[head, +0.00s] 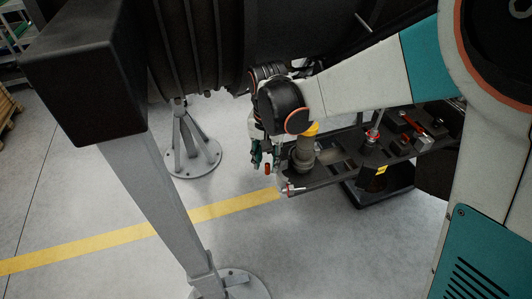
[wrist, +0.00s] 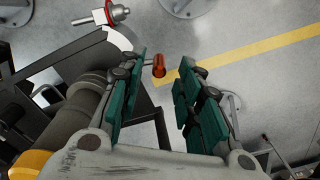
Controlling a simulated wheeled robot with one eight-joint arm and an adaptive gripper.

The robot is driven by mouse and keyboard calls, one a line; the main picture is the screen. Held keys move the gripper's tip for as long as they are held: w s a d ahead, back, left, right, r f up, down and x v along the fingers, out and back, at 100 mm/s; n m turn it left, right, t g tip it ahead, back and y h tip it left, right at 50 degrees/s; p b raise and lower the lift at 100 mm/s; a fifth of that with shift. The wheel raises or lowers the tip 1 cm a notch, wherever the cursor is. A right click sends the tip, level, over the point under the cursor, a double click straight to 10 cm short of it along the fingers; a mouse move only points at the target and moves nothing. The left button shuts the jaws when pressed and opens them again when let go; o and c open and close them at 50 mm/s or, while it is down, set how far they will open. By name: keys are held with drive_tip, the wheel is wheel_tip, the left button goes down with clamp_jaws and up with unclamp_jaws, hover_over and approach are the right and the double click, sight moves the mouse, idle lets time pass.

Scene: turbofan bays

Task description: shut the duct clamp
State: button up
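My gripper (head: 262,152) hangs at the left end of a dark bench, beside an upright grey-brown duct piece (head: 304,153) with a yellow top. In the wrist view my gripper (wrist: 162,85) is open, its green-padded fingers wide apart. An orange-red handle (wrist: 159,66) on a thin dark stem lies at the fingertips, nearer the left finger. I see no contact with it. The handle also shows in the head view (head: 267,169), just below the fingers. It looks like the clamp's lever. The clamp's band is not clearly visible, so I cannot tell its state.
The dark bench (head: 330,172) carries a red-ringed fitting (head: 372,136) and red-handled parts (head: 413,125). A silver fitting (wrist: 116,14) sits at its end. A grey post (head: 165,190) stands left. Above is the dark engine body (head: 290,35).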

drive_tip(key=shift+f, duration=0.65)
clamp_jaws()
drive_tip(key=shift+d, duration=0.1)
